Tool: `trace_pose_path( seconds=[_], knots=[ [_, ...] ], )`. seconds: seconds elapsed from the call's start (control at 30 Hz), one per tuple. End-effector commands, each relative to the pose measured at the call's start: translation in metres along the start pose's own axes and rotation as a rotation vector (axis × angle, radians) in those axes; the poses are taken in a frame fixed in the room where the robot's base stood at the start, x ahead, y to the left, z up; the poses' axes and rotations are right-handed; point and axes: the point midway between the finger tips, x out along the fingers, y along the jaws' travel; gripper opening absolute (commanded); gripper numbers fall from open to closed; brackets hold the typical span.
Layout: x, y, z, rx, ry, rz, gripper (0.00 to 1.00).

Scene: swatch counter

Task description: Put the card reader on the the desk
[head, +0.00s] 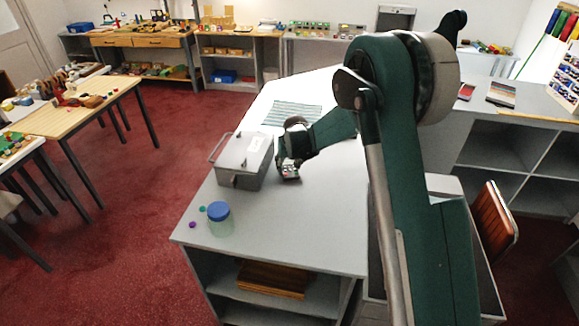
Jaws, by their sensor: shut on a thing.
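My gripper (289,166) is low over the grey desk (300,230), just right of a grey metal box. It is shut on a small dark and pale thing (290,174), which appears to be the card reader. The gripper covers part of it, and its details are too small to make out. I cannot tell whether it touches the desk top.
The grey metal box (243,160) with a handle stands close left of my gripper. A blue-lidded jar (219,218) and small coloured pieces (193,225) are near the front left edge. A striped cloth (292,113) lies behind. The desk's front middle is clear.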

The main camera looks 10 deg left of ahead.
Motion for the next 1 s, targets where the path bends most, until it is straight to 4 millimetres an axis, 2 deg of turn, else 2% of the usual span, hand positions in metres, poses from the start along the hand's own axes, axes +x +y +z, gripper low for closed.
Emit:
trace_pose_path(
  seconds=[0.3,0.33,0.43,1.0],
  knots=[
    [0.0038,0.0000,0.0015,0.000,0.000,0.000,0.28],
    [0.0032,0.0000,0.0013,0.000,0.000,0.000,0.49],
    [0.0027,0.0000,0.0011,0.000,0.000,0.000,0.59],
    [-0.0036,0.0000,-0.0002,0.000,0.000,0.000,0.59]
  ],
)
